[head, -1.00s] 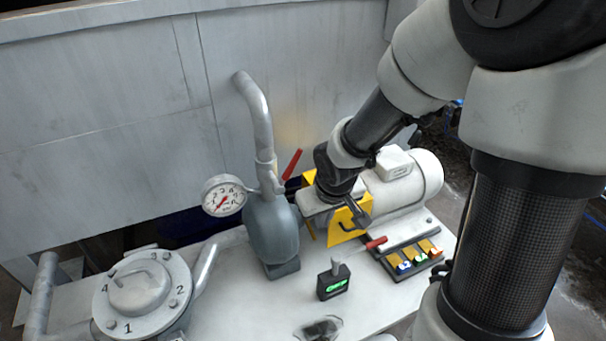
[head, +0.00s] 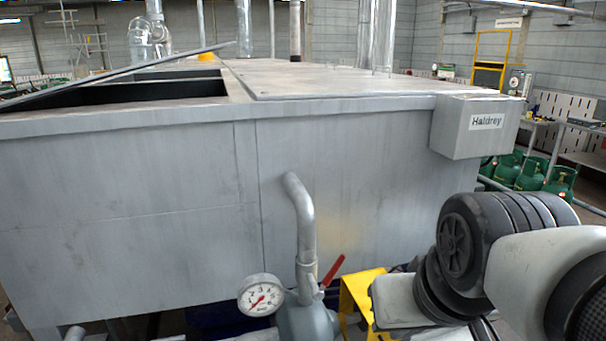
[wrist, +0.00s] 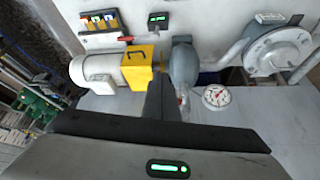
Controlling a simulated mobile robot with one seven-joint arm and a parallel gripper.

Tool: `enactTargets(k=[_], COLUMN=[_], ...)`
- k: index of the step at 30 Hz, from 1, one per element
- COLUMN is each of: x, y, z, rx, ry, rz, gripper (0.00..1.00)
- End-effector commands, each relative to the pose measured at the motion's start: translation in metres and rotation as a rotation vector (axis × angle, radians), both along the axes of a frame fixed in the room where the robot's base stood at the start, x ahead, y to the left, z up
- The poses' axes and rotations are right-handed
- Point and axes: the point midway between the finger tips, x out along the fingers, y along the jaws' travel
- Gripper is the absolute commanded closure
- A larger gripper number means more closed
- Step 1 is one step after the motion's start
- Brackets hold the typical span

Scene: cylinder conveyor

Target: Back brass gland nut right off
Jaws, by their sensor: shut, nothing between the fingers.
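I cannot pick out a brass gland nut in any view. In the wrist view, the shaft gap between the yellow guard (wrist: 138,68) and the grey pump body (wrist: 183,66) is partly covered by my fingers. My gripper (wrist: 163,78) shows there as dark fingers close together, shut and empty, pointing toward that gap. I cannot tell how far above it they are. In the head view the guard (head: 360,296) and the pump's top (head: 306,322) show at the bottom edge, and my gripper is out of the picture.
A pressure gauge (head: 261,295) and a red lever (head: 332,270) flank the discharge pipe (head: 305,225). The motor (wrist: 97,70), a coloured switch rack (wrist: 99,21) and a black box with green display (wrist: 158,19) surround the pump. A large grey tank (head: 180,190) stands behind.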

Motion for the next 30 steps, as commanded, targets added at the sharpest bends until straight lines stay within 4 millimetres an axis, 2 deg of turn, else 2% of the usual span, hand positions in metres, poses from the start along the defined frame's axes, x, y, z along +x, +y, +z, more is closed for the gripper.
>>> enactTargets(k=[1, 5, 9, 12, 16, 23, 30], x=[0.010, 0.054, 0.109, 0.140, 0.164, 0.176, 0.196], y=[0.001, 0.004, 0.008, 0.011, 0.014, 0.016, 0.018], z=[-0.021, -0.072, -0.131, -0.165, -0.190, -0.208, -0.255], rx=[-0.007, -0.041, -0.064, -0.069, -0.069, -0.070, -0.068], ry=[0.010, 0.034, 0.053, 0.060, 0.062, 0.064, 0.067], rz=[0.009, 0.062, 0.133, 0.175, 0.209, 0.220, 0.220], gripper=[1.00, 1.00, 1.00, 1.00, 1.00, 1.00, 1.00])
